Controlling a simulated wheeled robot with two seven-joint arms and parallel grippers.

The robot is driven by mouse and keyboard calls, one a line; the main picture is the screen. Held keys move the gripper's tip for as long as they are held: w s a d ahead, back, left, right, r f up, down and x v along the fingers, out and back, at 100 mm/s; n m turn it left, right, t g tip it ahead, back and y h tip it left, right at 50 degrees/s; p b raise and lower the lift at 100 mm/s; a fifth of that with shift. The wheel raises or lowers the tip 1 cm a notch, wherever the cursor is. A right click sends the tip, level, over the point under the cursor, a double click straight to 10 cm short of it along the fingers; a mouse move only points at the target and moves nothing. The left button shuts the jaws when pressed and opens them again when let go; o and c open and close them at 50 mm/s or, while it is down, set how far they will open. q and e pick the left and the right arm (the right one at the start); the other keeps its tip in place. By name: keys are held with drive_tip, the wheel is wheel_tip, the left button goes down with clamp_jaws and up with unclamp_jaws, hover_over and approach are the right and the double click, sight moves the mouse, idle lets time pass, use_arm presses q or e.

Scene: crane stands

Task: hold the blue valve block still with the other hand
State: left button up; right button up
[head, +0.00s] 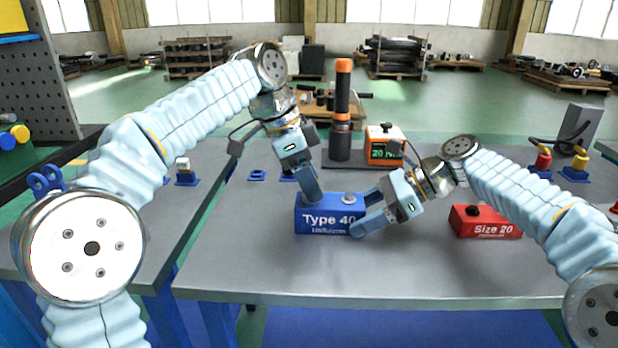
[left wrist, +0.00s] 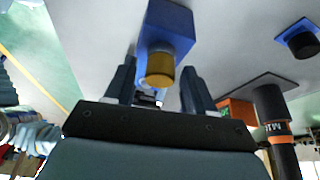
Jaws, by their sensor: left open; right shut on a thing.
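The blue valve block (head: 312,227), marked "Type 40", stands upright on the grey bench and has a silver cap on top. My right gripper (head: 364,222) is shut on the block's right end and covers part of its label. My left gripper (head: 314,198) is open and points down at the top left of the block. In the left wrist view a blue body (left wrist: 167,22), apparently the block, shows with a brass-coloured round cap (left wrist: 160,72). From there the cap appears between the spread fingers of my left gripper (left wrist: 155,88); contact cannot be told.
A red "Size 20" block (head: 486,222) stands to the right. A black post with orange bands (head: 341,115) and an orange device with a green display (head: 385,147) stand behind. A small blue ring (head: 257,175) lies to the left. The bench front (head: 380,275) is clear.

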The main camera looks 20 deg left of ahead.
use_arm(q)
drive_tip(key=n, duration=0.2)
drive_tip(key=n+t, duration=0.1)
drive_tip(key=n, duration=0.1)
drive_tip(key=shift+s+d+t+y, duration=0.1)
drive_tip(key=shift+t+y, duration=0.2)
drive_tip(key=shift+y, duration=0.1)
drive_tip(key=n, duration=0.2)
drive_tip(key=n+t+y, duration=0.1)
drive_tip(key=n, duration=0.2)
drive_tip(key=shift+y, duration=0.3)
drive_tip(key=n+y, duration=0.2)
drive_tip(key=n, duration=0.2)
drive_tip(key=shift+d+n, duration=0.15)
drive_tip(key=shift+n, duration=0.25)
drive_tip(key=n+y, duration=0.1)
drive_tip(key=n, duration=0.3)
drive_tip(key=shift+n+y, duration=0.4)
drive_tip(key=shift+w+g, duration=0.2)
drive_tip(key=shift+g, duration=0.1)
